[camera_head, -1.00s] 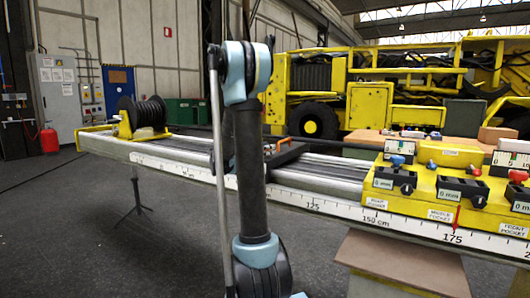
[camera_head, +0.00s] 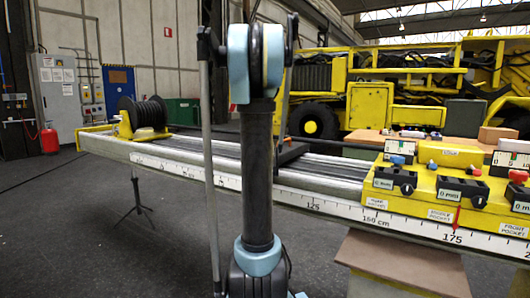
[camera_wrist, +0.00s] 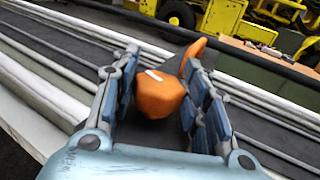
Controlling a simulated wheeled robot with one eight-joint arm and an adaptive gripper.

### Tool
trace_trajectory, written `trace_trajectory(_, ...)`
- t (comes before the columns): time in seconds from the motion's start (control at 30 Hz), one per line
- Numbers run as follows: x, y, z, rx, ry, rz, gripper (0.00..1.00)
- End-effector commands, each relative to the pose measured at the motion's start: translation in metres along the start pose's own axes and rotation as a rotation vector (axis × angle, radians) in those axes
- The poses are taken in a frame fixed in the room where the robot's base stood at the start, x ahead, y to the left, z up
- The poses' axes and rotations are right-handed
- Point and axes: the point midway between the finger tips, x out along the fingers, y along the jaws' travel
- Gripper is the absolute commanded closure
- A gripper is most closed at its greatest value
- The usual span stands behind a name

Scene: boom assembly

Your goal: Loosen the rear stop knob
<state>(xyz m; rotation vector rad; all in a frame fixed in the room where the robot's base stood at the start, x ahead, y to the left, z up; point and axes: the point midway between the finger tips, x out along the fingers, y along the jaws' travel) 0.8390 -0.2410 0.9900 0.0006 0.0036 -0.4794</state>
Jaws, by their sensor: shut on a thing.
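An orange faceted knob (camera_wrist: 155,94) with a white mark on top sits between the two blue-grey fingers of my gripper (camera_wrist: 162,70) in the wrist view. The fingers are shut on it, one on each side. A narrower orange piece (camera_wrist: 195,50) stands just behind it, beside a dark block. In the head view, the dark stop block (camera_head: 290,153) sits across the boom rails (camera_head: 330,172), partly behind my arm. My arm hides the knob and my gripper there.
A yellow block with labelled pockets and dials (camera_head: 450,190) is at the boom's right. A black cable reel (camera_head: 145,112) stands at its left end. A yellow machine (camera_head: 390,100) is behind. The rails between the stop and the yellow block are clear.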

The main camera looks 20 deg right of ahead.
Motion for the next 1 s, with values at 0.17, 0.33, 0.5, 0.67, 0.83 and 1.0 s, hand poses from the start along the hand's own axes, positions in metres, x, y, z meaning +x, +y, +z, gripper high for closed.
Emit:
trace_trajectory(0.17,0.0001,-0.0038,0.0009,0.0,0.004,0.126,0.82)
trace_trajectory(0.33,0.0009,-0.0033,0.0013,0.0,-0.006,0.253,0.82)
trace_trajectory(0.5,0.0015,-0.0036,0.0008,-0.001,-0.004,0.379,0.83)
trace_trajectory(0.67,0.0018,-0.0032,0.0007,-0.001,-0.003,0.501,0.83)
trace_trajectory(0.83,0.0021,-0.0028,0.0006,-0.001,-0.003,0.634,0.83)
trace_trajectory(1.0,0.0023,-0.0028,0.0007,-0.002,-0.003,0.775,0.83)
